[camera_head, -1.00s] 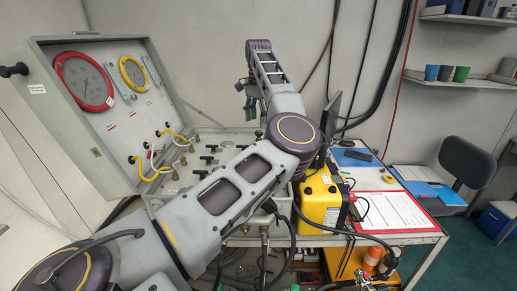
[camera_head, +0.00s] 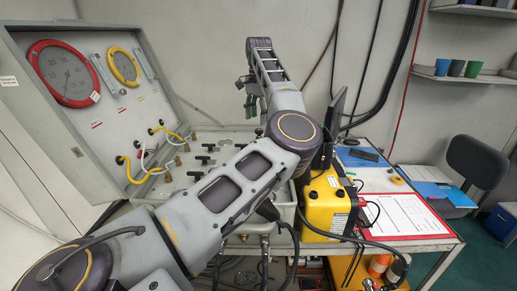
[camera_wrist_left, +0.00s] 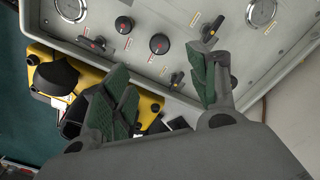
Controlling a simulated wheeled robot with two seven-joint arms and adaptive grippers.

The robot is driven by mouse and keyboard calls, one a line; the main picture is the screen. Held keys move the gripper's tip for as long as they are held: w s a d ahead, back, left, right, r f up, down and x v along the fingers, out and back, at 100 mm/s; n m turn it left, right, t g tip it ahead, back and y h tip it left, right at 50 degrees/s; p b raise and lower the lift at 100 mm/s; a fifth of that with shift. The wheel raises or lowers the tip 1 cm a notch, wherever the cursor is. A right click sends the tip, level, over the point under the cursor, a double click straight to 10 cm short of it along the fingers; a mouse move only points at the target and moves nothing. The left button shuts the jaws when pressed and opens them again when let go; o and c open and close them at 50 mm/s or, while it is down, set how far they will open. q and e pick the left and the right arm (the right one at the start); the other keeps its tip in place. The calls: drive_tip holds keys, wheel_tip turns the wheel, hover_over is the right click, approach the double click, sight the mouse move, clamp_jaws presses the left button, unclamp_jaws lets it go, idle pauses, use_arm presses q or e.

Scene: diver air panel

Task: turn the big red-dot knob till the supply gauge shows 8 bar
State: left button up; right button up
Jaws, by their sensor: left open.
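My left gripper (camera_head: 250,97) is open and empty above the panel case in the head view. In the left wrist view its green-padded fingers (camera_wrist_left: 165,88) stand apart over the panel's edge, touching no knob. Two round black knobs with red dots show in the left wrist view: one slightly larger-looking (camera_wrist_left: 159,43), one up and left of it (camera_wrist_left: 124,24). I cannot tell surely which is the big one. In the head view a large red-ringed gauge (camera_head: 62,73) and a smaller yellow-ringed gauge (camera_head: 124,67) sit in the open lid. Their readings are too small to read.
The panel also bears a black lever (camera_wrist_left: 212,30) and two partly cut-off small gauges, left (camera_wrist_left: 70,10) and right (camera_wrist_left: 262,12). A yellow case (camera_head: 326,203) stands beside the panel. Yellow hoses (camera_head: 140,170) loop from the lid. A red-edged sheet (camera_head: 395,215) lies on the table.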

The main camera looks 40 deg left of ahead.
use_arm(q)
wheel_tip(320, 180, down, 7)
drive_tip(key=shift+r, duration=0.15)
wheel_tip(320, 180, down, 5)
drive_tip(key=shift+f, duration=1)
use_arm(e)
drive_tip(key=shift+s+d+r, duration=0.1)
drive_tip(key=shift+s+d, duration=0.1)
drive_tip(key=shift+s, duration=0.1)
drive_tip(key=shift+a, duration=0.1)
use_arm(q)
drive_tip(key=c, duration=1)
use_arm(e)
drive_tip(key=shift+a, duration=0.45)
